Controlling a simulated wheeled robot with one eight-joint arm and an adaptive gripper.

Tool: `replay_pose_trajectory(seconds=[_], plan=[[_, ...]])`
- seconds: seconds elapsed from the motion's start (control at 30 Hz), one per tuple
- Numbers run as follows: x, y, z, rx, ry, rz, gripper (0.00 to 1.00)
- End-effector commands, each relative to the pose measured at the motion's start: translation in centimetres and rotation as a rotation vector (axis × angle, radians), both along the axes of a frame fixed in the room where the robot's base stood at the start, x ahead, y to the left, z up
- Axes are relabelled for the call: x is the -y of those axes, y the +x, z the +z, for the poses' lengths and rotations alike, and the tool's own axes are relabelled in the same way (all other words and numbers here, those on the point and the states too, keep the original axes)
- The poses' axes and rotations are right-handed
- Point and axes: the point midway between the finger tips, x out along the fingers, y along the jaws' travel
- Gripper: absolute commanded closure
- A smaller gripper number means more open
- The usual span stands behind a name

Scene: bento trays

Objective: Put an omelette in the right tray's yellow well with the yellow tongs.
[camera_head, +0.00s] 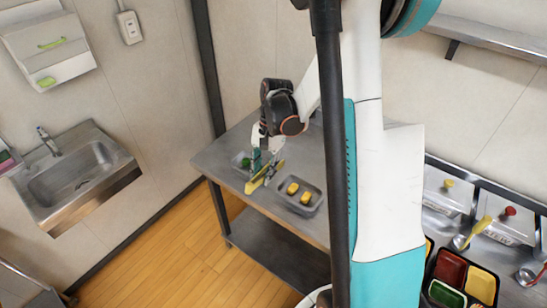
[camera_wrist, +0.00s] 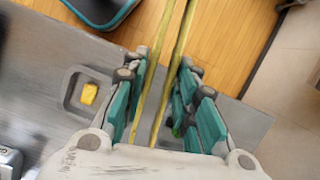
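The yellow tongs (camera_head: 264,178) are in the head view, directly below my gripper (camera_head: 263,163). In the wrist view the tongs' two arms (camera_wrist: 162,72) run between the fingers of my gripper (camera_wrist: 165,75). The fingers stand close on both sides; whether they press on the tongs is unclear. Two yellow omelettes, one (camera_head: 293,188) and another (camera_head: 306,198), sit in a grey container (camera_head: 318,196) right of the tongs. One omelette (camera_wrist: 90,94) also shows in the wrist view. At the lower right, a black tray's yellow well (camera_head: 481,284) is visible beside red and green wells.
A grey container with green food (camera_head: 245,162) stands left of the tongs on the metal table (camera_head: 222,156). My arm and a dark pole hide the middle of the head view. Lidded pans and ladles (camera_head: 478,228) stand at the right. A sink (camera_head: 80,170) is at the left.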

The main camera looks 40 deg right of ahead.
Motion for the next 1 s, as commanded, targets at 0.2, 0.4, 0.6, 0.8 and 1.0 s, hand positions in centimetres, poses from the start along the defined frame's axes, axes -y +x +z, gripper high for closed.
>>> replay_pose_trajectory(seconds=[0.2,0.4,0.6,0.8,1.0], plan=[[2.5,-2.0,1.4,-0.035,0.098,-0.237,0.76],[3.0,-2.4,1.4,-0.039,0.125,-0.295,0.76],[3.0,-2.4,0.5,-0.039,0.125,-0.295,0.76],[3.0,-2.4,-1.0,-0.039,0.124,-0.294,0.76],[3.0,-2.4,-1.5,-0.039,0.124,-0.293,0.7]])
